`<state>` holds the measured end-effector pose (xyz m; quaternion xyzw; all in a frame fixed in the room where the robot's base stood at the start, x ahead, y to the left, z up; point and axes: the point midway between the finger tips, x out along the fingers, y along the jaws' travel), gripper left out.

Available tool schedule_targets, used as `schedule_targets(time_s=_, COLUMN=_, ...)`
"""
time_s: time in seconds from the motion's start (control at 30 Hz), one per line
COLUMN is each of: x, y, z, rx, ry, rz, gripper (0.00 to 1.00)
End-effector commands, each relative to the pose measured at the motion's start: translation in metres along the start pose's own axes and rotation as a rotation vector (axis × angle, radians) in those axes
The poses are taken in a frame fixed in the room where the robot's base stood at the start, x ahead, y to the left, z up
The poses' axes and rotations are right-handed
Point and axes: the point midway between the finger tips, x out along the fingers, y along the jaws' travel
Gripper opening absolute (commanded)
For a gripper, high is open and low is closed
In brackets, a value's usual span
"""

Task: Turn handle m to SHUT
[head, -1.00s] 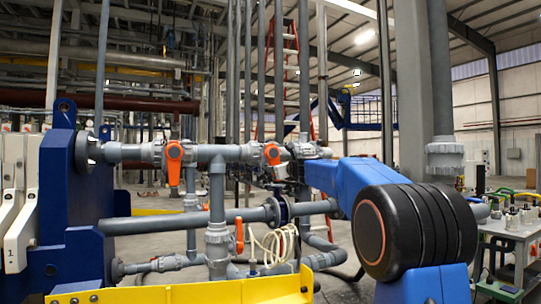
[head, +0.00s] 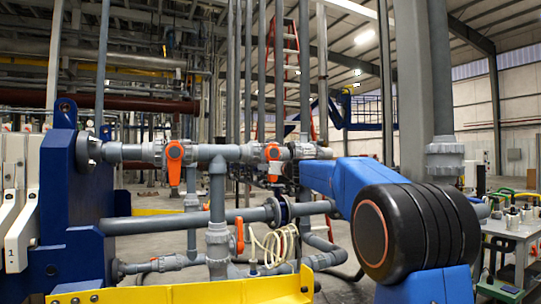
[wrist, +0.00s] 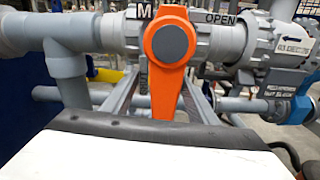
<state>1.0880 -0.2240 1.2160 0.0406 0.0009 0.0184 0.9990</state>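Handle m is the orange lever (wrist: 168,75) in the wrist view, beside a black "M" label (wrist: 145,12). It hangs straight down from its round grey hub, across the grey pipe.
Another orange handle (head: 174,160) points down on the same pipe to the left, and a smaller orange one (head: 239,237) is lower. A grey tee (wrist: 66,45) stands left of handle m. A coiled hose (head: 279,246) hangs below. A yellow beam (head: 190,291) crosses in front.

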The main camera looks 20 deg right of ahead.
Motion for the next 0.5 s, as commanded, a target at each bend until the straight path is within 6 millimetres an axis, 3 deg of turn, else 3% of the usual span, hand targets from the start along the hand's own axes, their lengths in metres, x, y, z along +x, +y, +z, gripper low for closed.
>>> schedule_targets(time_s=0.17, x=-0.004, y=-0.001, z=0.000, rx=-0.001, ry=0.000, rz=-0.002, gripper=0.53)
schedule_targets(time_s=0.5, x=-0.044, y=-0.001, z=0.001, rx=-0.002, ry=-0.001, rz=-0.003, gripper=0.53)
